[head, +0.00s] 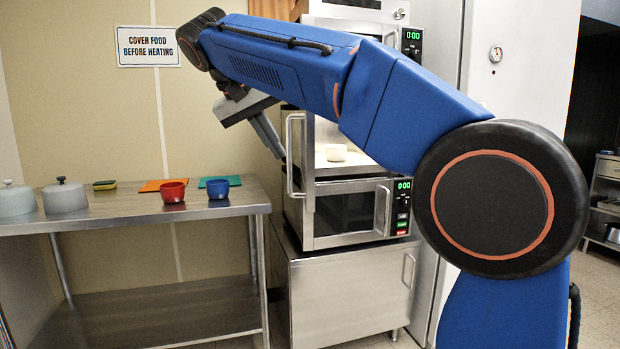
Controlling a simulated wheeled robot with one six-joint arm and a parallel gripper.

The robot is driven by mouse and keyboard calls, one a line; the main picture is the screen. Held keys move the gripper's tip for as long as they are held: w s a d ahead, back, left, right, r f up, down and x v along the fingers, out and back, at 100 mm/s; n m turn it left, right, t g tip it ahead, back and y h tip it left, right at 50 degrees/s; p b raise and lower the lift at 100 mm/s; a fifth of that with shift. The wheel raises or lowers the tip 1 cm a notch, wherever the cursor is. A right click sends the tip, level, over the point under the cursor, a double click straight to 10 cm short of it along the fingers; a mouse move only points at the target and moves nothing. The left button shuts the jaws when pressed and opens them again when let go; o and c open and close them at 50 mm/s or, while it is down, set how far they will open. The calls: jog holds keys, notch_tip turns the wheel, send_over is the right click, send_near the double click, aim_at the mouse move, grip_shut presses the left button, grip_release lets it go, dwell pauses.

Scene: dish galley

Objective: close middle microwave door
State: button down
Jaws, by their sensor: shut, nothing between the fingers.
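Three microwaves are stacked on a steel cabinet. The middle microwave (350,169) is partly hidden behind my arm. Its door (308,150) stands open at the left, swung out toward me and seen nearly edge-on, with a vertical bar handle (291,155) on its left side. A small pale container (337,153) sits inside the microwave. My gripper (278,152) is shut and empty, pointing down and right, just left of the door handle. I cannot tell whether it touches the handle or door.
The lower microwave (345,213) is shut. The upper one (352,12) is mostly hidden. A steel table (130,214) at left holds a red bowl (172,192), a blue bowl (217,188), lidded pots (65,196) and a sponge (104,185). A white cabinet (520,60) stands at right.

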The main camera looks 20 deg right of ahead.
aim_at(312, 180)
jog(key=x, duration=0.3)
jog(key=d+x, duration=0.1)
jog(key=x, duration=0.6)
jog(key=shift+s+d+r, duration=0.35)
jog(key=shift+d, duration=0.7)
